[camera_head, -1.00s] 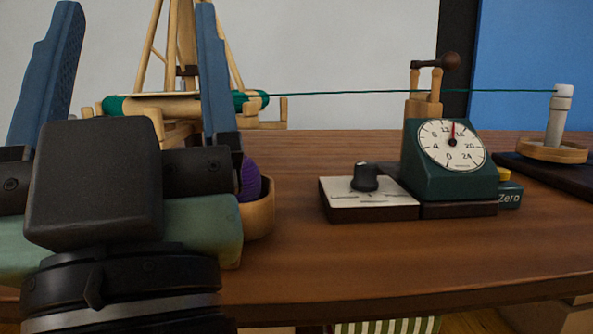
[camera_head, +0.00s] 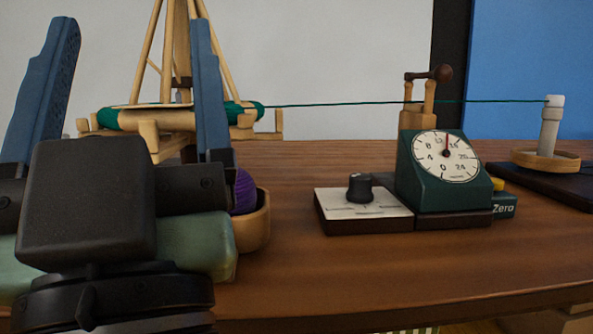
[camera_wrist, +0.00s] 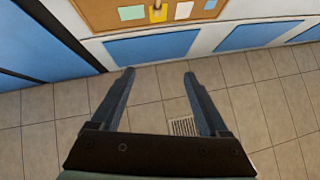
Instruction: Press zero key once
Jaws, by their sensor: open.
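The zero key shows as a small yellow key (camera_head: 497,184) on the right side of a dark green dial device (camera_head: 446,190), above a label reading "Zero" (camera_head: 504,208). The device has a round white dial (camera_head: 446,157) with a red needle pointing near the top. My gripper (camera_head: 130,85) is at the left of the head view, its two blue fingers upright and wide apart with nothing between them. It is well left of the key. The wrist view also shows my gripper (camera_wrist: 158,80) open and empty, over tiled floor; the key is not in that view.
A white-topped box with a black knob (camera_head: 360,187) adjoins the device's left side. A green yarn strand (camera_head: 370,104) runs from a wooden winder (camera_head: 155,118) past the device to a white post (camera_head: 550,125). A wooden bowl with purple yarn (camera_head: 262,220) sits beside my gripper.

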